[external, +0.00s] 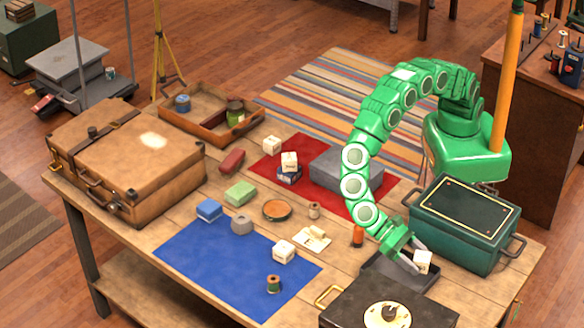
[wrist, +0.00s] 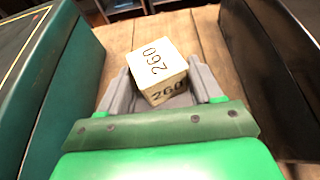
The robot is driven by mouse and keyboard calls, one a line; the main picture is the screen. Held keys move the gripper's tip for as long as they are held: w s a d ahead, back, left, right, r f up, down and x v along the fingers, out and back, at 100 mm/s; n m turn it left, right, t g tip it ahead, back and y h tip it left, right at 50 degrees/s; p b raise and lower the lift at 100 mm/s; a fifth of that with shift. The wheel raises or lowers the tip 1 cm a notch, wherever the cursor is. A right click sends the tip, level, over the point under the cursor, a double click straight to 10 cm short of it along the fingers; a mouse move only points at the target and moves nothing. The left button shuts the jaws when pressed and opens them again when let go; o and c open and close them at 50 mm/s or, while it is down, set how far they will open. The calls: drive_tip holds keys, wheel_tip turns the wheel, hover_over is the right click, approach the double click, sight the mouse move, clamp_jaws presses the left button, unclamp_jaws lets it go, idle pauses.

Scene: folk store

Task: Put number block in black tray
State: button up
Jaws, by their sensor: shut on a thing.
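A cream number block (external: 424,261) is between the fingers of my gripper (external: 417,260), at the right part of the table. In the wrist view the block (wrist: 158,66) shows "260" on its top and front faces and sits slightly turned between the two grey fingers (wrist: 162,84). My gripper is shut on it. The black tray (external: 372,281) is a shallow dark tray below and around my gripper in the external view. My gripper hides part of it, and the block's height over it is hard to tell.
A green metal box (external: 465,232) stands to the right, and a black box with a round dial (external: 345,310) at the front. Other white blocks are on the blue mat (external: 205,262) and near the red mat (external: 263,172). A brown suitcase (external: 125,160) stands far left.

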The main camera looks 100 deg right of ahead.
sight(412, 284)
drive_tip(key=shift+f, duration=3.65)
drive_tip(key=o, duration=1.1)
drive_tip(key=shift+f, duration=0.1)
drive_tip(key=shift+c, duration=0.2)
drive_tip(key=shift+w+d+r, duration=0.15)
drive_tip(key=shift+w+r, duration=0.05)
drive_tip(key=shift+r, duration=0.05)
drive_tip(key=v, duration=1.1)
drive_tip(key=shift+d, duration=0.15)
drive_tip(key=shift+w+r, duration=0.1)
drive_tip(key=shift+d+r, duration=0.1)
drive_tip(key=shift+d, duration=0.05)
